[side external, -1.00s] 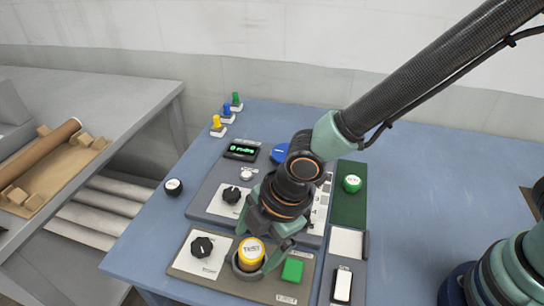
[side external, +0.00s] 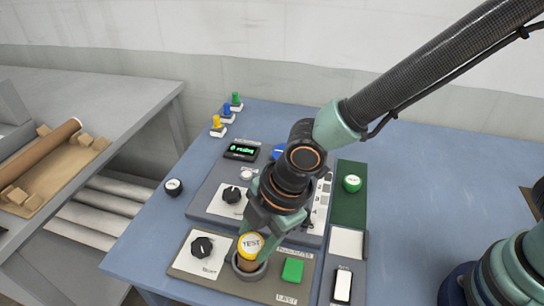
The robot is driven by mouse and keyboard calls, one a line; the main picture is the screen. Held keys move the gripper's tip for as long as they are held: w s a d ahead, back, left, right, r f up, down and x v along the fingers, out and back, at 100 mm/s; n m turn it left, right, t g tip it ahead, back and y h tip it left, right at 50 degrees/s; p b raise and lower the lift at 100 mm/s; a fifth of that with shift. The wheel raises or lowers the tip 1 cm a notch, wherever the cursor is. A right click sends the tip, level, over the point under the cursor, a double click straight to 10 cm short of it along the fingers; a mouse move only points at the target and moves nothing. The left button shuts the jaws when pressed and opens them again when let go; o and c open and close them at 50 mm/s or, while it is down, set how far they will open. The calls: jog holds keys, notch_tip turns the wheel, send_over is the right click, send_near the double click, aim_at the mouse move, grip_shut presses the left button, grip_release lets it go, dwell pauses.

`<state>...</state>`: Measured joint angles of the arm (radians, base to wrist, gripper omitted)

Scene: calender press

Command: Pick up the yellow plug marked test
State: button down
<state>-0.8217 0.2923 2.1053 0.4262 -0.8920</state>
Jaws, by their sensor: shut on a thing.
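The yellow plug (side external: 250,246) has a pale top marked TEST. It sits above a round dark socket ring (side external: 246,271) on the grey-brown front panel, and its brown lower part shows below the yellow cap. The plug looks slightly tilted. My gripper (side external: 254,243) is shut on the plug, coming from above and behind it. One finger shows at the plug's right; the other is mostly hidden. Whether the plug's lower end is clear of the ring I cannot tell.
A green square button (side external: 292,270) is just right of the socket, and a black knob (side external: 202,247) is to its left. A lit display (side external: 242,150) and a second knob (side external: 232,194) stand behind.

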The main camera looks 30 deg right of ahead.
notch_tip(320, 180, up, 18)
jog(key=m, duration=0.6)
send_over(252, 234)
jog(key=shift+g+h, duration=0.3)
jog(key=shift+h, duration=0.1)
jog(key=x, duration=0.4)
jog(key=s+d+x, duration=0.1)
jog(key=x, duration=0.3)
jog(key=s+d+x, duration=0.1)
jog(key=x, duration=0.3)
jog(key=shift+f, duration=0.4)
jog(key=shift+s+x, duration=0.15)
jog(key=shift+x, duration=0.85)
jog(key=shift+s+x, duration=0.15)
jog(key=shift+x, duration=0.8)
jog(key=shift+s+d, duration=0.1)
jog(key=shift+f, duration=0.35)
jog(key=shift+f, duration=0.4)
jog(key=shift+f, duration=0.75)
